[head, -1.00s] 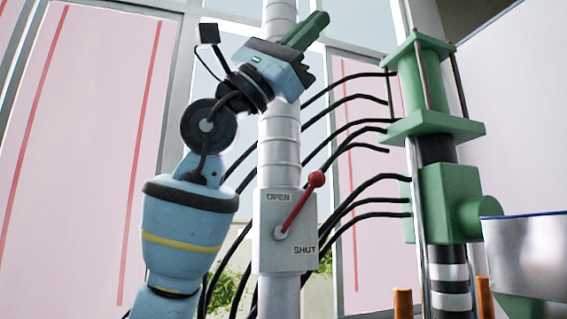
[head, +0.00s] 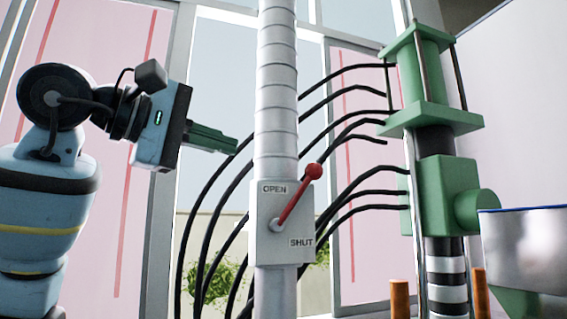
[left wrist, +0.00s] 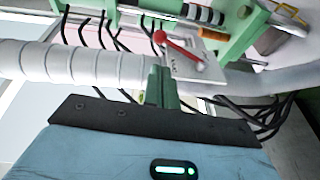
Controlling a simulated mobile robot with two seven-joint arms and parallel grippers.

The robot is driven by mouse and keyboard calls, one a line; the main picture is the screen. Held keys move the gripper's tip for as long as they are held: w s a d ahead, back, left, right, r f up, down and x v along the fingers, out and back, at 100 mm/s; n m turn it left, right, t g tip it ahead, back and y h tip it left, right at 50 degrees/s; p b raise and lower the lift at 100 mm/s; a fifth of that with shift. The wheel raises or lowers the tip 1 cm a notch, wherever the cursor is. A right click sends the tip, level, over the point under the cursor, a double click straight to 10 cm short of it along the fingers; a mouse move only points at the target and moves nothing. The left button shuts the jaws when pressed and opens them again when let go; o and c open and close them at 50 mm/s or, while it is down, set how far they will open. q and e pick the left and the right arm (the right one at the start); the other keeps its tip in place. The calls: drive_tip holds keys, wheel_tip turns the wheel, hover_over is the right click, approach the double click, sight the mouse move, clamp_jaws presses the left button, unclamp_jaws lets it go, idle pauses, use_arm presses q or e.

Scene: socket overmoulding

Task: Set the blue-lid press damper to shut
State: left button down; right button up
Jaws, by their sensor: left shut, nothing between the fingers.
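The damper is a grey box (head: 262,250) on a vertical ribbed duct (head: 277,90). Its red lever (head: 295,200) with a round knob points up and right, between the OPEN label (head: 274,189) at the top and the SHUT label (head: 301,242) at lower right. The lever also shows in the left wrist view (left wrist: 180,50), beyond the fingertips. My left gripper (head: 234,146) is shut and empty, left of the duct and above the lever's height, its green fingers pointing right. It is apart from the lever. My right gripper is not in view.
A green press (head: 450,190) with a column and black hoses (head: 215,185) stands to the right, the hoses passing behind the duct. A metal hopper with a blue rim (head: 525,245) and orange posts (head: 400,300) are at lower right. Free space lies left of the box.

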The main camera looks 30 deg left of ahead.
sight(312, 174)
use_arm(q)
drive_tip(key=x, duration=1.4)
drive_tip(key=shift+d, duration=0.1)
drive_tip(key=shift+w+d+f+m+g+y, duration=0.15)
drive_tip(key=shift+w+d+m+g+y, duration=0.2)
drive_tip(key=shift+w+d+g, duration=0.4)
drive_tip(key=shift+w+d+f+g+y, duration=0.25)
drive_tip(key=shift+w+d+f+g, duration=0.1)
drive_tip(key=shift+w+f, duration=0.15)
drive_tip(key=shift+w+d+f, duration=0.3)
drive_tip(key=shift+w+f, duration=0.05)
drive_tip(key=shift+f, duration=0.05)
drive_tip(key=shift+m+g+y, duration=0.25)
drive_tip(key=shift+g+y, duration=0.15)
drive_tip(key=shift+g, duration=0.2)
drive_tip(key=shift+w+d+f, duration=0.3)
drive_tip(key=shift+w+f, duration=0.1)
drive_tip(key=shift+f, duration=0.3)
drive_tip(key=shift+w+d+f, duration=0.35)
drive_tip(key=shift+f, duration=0.3)
drive_tip(key=shift+w+d+f, duration=0.3)
drive_tip(key=shift+w+f, duration=0.1)
drive_tip(key=shift+f, duration=0.3)
